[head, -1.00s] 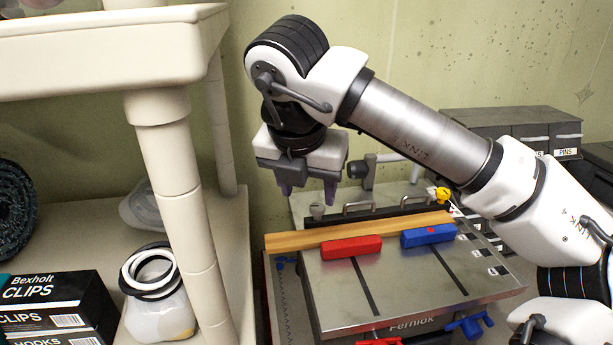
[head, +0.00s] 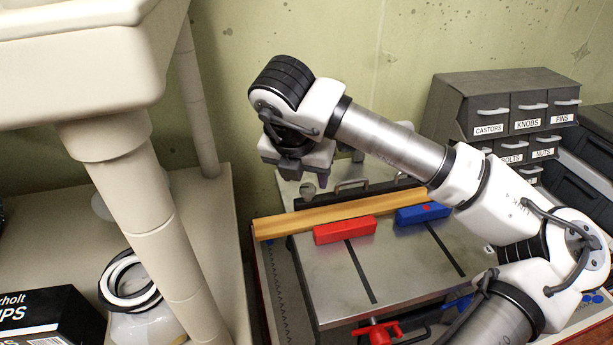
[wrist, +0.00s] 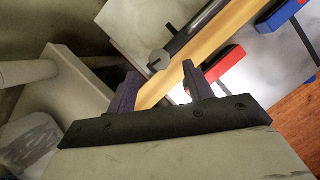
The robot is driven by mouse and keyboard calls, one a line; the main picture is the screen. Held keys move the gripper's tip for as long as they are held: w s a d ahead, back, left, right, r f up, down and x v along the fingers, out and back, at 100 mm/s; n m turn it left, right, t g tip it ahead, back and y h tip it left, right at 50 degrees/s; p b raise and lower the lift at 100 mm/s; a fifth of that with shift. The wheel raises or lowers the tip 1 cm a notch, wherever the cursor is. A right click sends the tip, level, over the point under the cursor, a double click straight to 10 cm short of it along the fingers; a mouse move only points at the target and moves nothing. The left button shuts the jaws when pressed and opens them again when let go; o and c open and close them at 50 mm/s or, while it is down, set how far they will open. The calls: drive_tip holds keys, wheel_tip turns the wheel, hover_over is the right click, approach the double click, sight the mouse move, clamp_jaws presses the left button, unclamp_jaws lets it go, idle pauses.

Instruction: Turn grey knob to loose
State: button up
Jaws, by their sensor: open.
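My gripper (head: 292,176) is above and slightly left of the knob, pointing down. In the wrist view my gripper (wrist: 162,82) has its two purple-grey fingers apart with nothing held between them. Which way the knob is turned is too small to tell.
A wooden strip (head: 342,216) lies along the fence, with a red block (head: 345,230) and a blue block (head: 423,213) in front. A pale sink leg (head: 150,220) stands at left. Drawer cabinet (head: 500,110) is behind right. A red handle (head: 377,332) is at the front.

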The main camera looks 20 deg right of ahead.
sight(307, 188)
drive_tip(key=shift+p+x, duration=0.4)
drive_tip(key=shift+x, duration=1.65)
drive_tip(key=shift+c, duration=0.4)
drive_tip(key=c, duration=0.9)
